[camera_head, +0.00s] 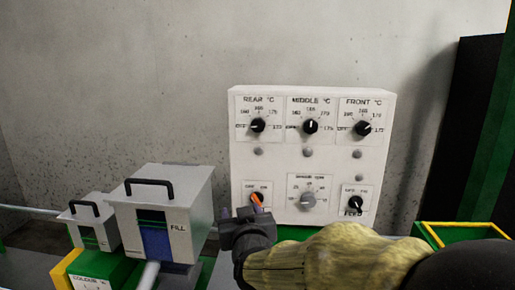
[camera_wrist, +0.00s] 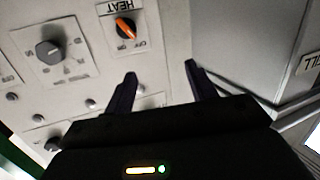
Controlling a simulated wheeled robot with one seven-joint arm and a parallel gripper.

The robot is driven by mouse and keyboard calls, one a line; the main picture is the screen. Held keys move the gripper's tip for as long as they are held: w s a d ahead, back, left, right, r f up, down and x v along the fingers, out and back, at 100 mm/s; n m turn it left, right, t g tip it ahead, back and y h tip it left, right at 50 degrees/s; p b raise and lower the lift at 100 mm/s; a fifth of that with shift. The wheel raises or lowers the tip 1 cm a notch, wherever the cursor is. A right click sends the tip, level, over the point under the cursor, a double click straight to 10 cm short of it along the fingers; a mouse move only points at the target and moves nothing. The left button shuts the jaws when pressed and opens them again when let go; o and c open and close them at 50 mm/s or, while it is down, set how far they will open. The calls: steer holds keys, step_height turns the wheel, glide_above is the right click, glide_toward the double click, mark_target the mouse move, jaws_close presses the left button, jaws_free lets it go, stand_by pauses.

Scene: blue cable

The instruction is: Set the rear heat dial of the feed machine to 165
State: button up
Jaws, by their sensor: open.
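The rear heat dial (camera_head: 258,126) is a black knob at the upper left of the white control panel. Its pale mark appears to point left, towards OFF; the small print is hard to read. The rear dial cannot be made out in the wrist view, where my gripper covers that part of the panel. My gripper (camera_head: 240,213) is open and empty, below the rear dial and in front of the panel's lower left corner. Its two dark fingers also show apart in the wrist view (camera_wrist: 160,72), beside the orange-marked HEAT switch (camera_wrist: 125,27).
The middle dial (camera_head: 310,126) and front dial (camera_head: 363,128) sit right of the rear one. A grey speed knob (camera_head: 308,200) and FEED switch (camera_head: 355,204) are below. The grey FILL hopper (camera_head: 196,200) stands close left of my gripper.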

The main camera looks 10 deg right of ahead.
mark_target(257, 128)
steer(key=s+d+r+m+t+h+b, duration=0.1)
steer(key=s+r+m+t+h+b, duration=0.2)
steer(key=r, duration=0.6)
steer(key=m+t+h, duration=0.1)
steer(key=t+h, duration=0.1)
steer(key=h, duration=0.1)
steer(key=shift+d+r+h+b, duration=0.15)
steer(key=shift+r+h+b, duration=0.05)
steer(key=shift+h+b, duration=0.2)
steer(key=p+x, duration=0.4)
steer(key=x, duration=1.3)
steer(key=shift+w, duration=0.25)
steer(key=c, duration=1)
